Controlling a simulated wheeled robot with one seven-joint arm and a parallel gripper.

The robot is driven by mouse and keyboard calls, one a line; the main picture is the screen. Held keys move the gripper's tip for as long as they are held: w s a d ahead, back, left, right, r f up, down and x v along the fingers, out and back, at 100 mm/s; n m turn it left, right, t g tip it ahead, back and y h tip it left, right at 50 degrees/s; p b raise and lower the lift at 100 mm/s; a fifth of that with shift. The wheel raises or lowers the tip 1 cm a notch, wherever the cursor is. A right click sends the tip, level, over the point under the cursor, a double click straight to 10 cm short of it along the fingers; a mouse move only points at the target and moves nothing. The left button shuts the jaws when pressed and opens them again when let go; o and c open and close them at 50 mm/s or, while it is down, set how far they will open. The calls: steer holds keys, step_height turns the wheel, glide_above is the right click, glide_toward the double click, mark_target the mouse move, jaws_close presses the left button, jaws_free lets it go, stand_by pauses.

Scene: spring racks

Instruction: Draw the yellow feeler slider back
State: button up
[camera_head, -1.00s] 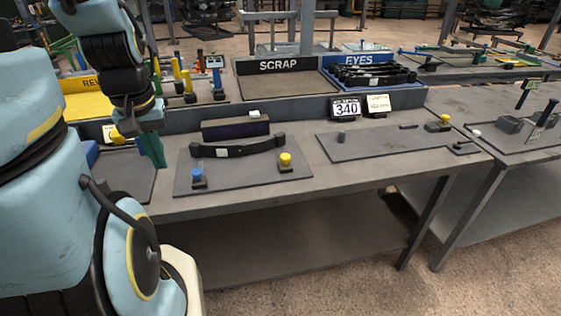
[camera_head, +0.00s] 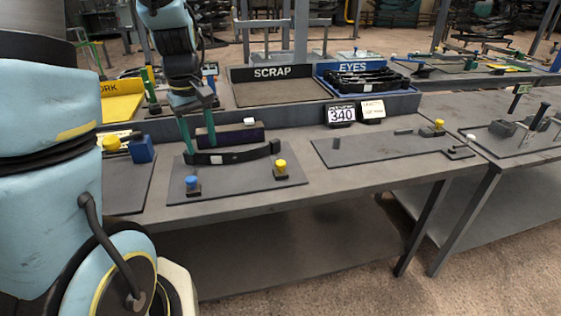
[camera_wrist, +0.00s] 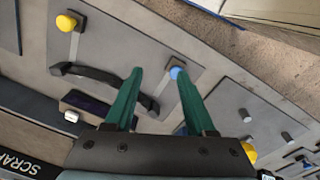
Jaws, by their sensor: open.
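A yellow-knobbed slider (camera_head: 280,166) stands on a small dark block at the front right of a grey plate (camera_head: 240,185); it also shows at the upper left of the wrist view (camera_wrist: 67,22). A blue-knobbed slider (camera_head: 192,184) stands at the plate's front left and shows near the right fingertip in the wrist view (camera_wrist: 176,74). A black curved leaf spring (camera_head: 235,155) with a white label lies behind them. My gripper (camera_head: 201,146) has green fingers, open and empty, pointing down above the spring's left part, apart from the yellow slider.
A dark purple block (camera_head: 230,135) with a white knob sits behind the spring. A second plate (camera_head: 365,150) on the right has another yellow knob (camera_head: 438,125). A 340 display (camera_head: 341,115), scrap tray (camera_head: 280,92) and EYES bin (camera_head: 365,69) line the back.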

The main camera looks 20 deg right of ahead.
steer(key=shift+o, duration=0.8)
steer(key=w+d+f+n, duration=0.1)
steer(key=w+d+n, duration=0.1)
steer(key=d, duration=1)
steer(key=shift+w+d+n+b, duration=0.2)
steer(key=shift+w+n+b, duration=0.2)
steer(key=n, duration=0.2)
glide_toward(280, 162)
steer(key=f+p, duration=0.1)
steer(key=f, duration=0.3)
steer(key=f+p, duration=0.1)
steer(key=f, duration=0.3)
steer(key=shift+w+d+f, duration=0.1)
steer(key=shift+d+f, duration=0.1)
steer(key=shift+f, duration=0.1)
jaws_close()
